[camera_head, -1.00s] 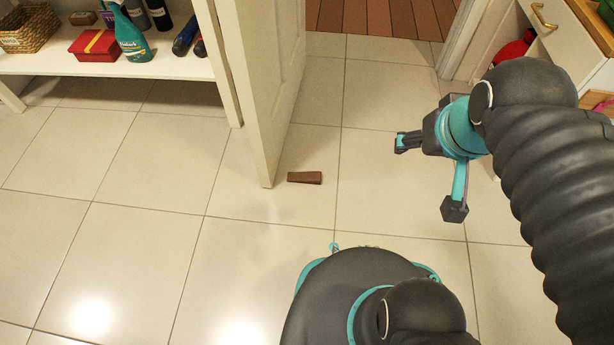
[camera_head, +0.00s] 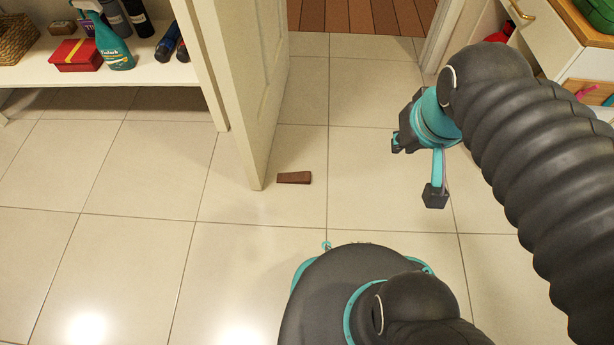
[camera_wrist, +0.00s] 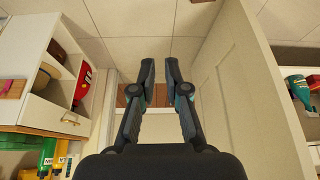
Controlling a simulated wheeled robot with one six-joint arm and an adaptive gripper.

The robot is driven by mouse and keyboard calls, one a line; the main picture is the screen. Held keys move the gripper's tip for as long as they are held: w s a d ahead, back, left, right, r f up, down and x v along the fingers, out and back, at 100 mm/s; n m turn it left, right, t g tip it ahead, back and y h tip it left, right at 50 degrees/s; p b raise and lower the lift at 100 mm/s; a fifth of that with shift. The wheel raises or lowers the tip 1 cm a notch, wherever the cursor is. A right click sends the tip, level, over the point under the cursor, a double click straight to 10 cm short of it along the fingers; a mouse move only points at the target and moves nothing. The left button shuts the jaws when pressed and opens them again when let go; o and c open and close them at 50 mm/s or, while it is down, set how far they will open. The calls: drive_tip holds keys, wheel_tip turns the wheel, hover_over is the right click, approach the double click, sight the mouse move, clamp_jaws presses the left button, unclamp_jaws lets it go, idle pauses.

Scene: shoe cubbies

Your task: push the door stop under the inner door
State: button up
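The door stop (camera_head: 294,177) is a small brown wedge lying on the tiled floor. It lies just right of the bottom corner of the white inner door (camera_head: 238,95), with a small gap between them. My gripper (camera_head: 417,168) is right of the stop in the head view, apart from it and holding nothing. In the wrist view, its two dark fingers (camera_wrist: 160,70) stand apart with an empty gap between the tips. The door (camera_wrist: 228,85) fills the right of that view. A dark sliver at the top edge there may be the stop; I cannot tell.
A shelf (camera_head: 150,73) with a red box (camera_head: 78,55) and a teal spray bottle (camera_head: 113,45) stands left of the door. A white drawer unit (camera_head: 545,40) stands at the right. A doorway with wooden boards (camera_head: 360,16) lies beyond. Floor in front is clear.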

drive_tip(key=w+f+g, duration=0.1)
drive_tip(key=w+f, duration=0.1)
drive_tip(key=f, duration=0.1)
drive_tip(key=w+a+f+g+p, duration=0.1)
drive_tip(key=w+f+g, duration=0.1)
drive_tip(key=f, duration=0.1)
drive_tip(key=w+a+f+n+g, duration=0.1)
drive_tip(key=w+f, duration=0.2)
drive_tip(key=shift+a+f+g, duration=0.2)
drive_tip(key=shift+f+g, duration=0.05)
drive_tip(key=shift+g, duration=0.15)
clamp_jaws()
drive_tip(key=n+p, duration=0.3)
drive_tip(key=n, duration=1.3)
approach(325, 183)
wheel_tip(325, 183, down, 7)
drive_tip(key=shift+d+f+b, duration=0.1)
drive_tip(key=shift+b, duration=0.55)
drive_tip(key=shift+w+a, duration=0.1)
drive_tip(key=shift+a, duration=1.15)
drive_tip(key=shift+w+a, duration=0.1)
drive_tip(key=shift+a, duration=0.65)
